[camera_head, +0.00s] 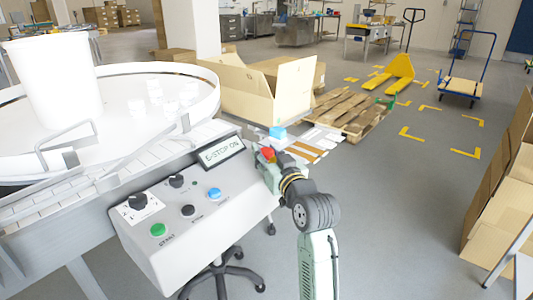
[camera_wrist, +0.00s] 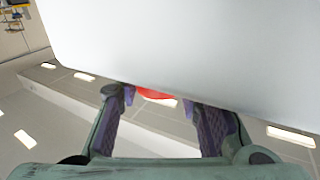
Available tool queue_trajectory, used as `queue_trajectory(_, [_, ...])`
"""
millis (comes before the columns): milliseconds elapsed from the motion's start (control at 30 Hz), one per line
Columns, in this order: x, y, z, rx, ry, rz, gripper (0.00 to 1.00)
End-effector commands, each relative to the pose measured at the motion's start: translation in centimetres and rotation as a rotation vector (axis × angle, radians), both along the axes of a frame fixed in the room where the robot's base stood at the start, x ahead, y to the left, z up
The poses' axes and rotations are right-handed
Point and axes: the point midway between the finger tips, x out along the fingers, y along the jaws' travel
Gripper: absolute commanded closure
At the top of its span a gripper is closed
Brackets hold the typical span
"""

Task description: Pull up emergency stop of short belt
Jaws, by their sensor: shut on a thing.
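The red emergency stop (camera_head: 268,154) sits at the right end of the grey control box (camera_head: 165,245), partly hidden by my gripper. My gripper (camera_head: 265,158) is at that end of the box, with its fingers around the red button. In the wrist view, a red sliver of the emergency stop (camera_wrist: 155,94) shows between the purple finger pads of my gripper (camera_wrist: 160,105). The fingers are closed on it. A pale box face fills the top of that view and hides the rest of the button. The box's display (camera_head: 221,151) reads "E-STOP ON".
The box carries a green start button (camera_head: 158,230), a blue button (camera_head: 214,194) and several black controls. Behind it is a round white table (camera_head: 205,95) with a white bucket (camera_head: 55,80). An office chair base (camera_head: 222,268) stands below. Open floor lies to the right.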

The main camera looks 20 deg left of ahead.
Motion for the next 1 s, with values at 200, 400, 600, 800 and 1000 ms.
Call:
queue_trajectory(200, [0.0, 0.0, 0.1, 0.000, 0.000, 0.001, 1.00])
queue_trajectory(400, [0.0, 0.0, 2.3, -0.001, -0.001, 0.000, 1.00])
queue_trajectory(600, [0.0, 0.0, 2.2, 0.002, -0.004, -0.001, 1.00])
queue_trajectory(800, [0.0, 0.0, 2.2, 0.001, -0.004, 0.000, 0.57])
queue_trajectory(1000, [0.0, 0.0, 2.1, 0.001, -0.002, 0.000, 0.46])
